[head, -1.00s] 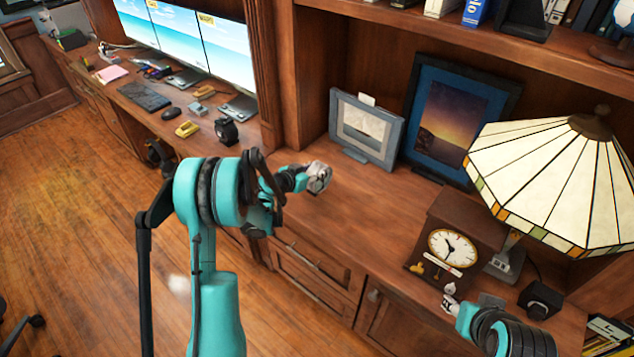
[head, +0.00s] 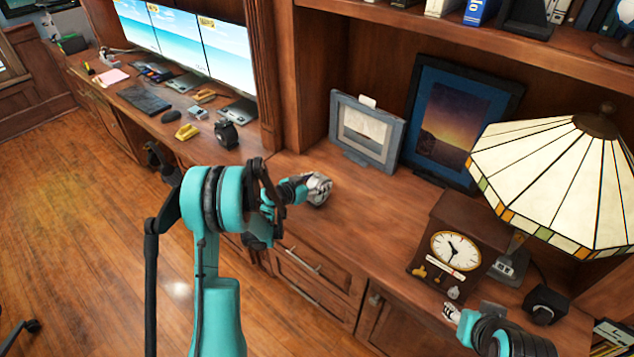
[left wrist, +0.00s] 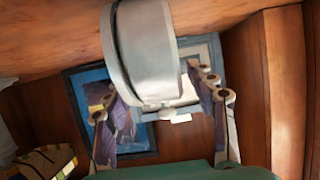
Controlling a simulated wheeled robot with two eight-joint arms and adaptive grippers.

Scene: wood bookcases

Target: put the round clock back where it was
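The round clock (left wrist: 146,55) has a silver-white rim and sits between the fingers of my left gripper (left wrist: 160,95) in the left wrist view. In the head view the clock (head: 320,190) is small and silver, at the tip of my left gripper (head: 308,188), over the front left part of the wooden desk. The fingers appear closed on its sides. Its dial is not clear, and I cannot tell whether it touches the desk. My right gripper (head: 453,312) is in front of the dark mantel clock (head: 455,248); its finger opening is unclear.
A grey picture frame (head: 365,132) and a blue picture frame (head: 460,122) stand at the back. A stained-glass lamp (head: 560,180) and a small black box (head: 545,304) are at the right. The desk middle (head: 375,215) is clear.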

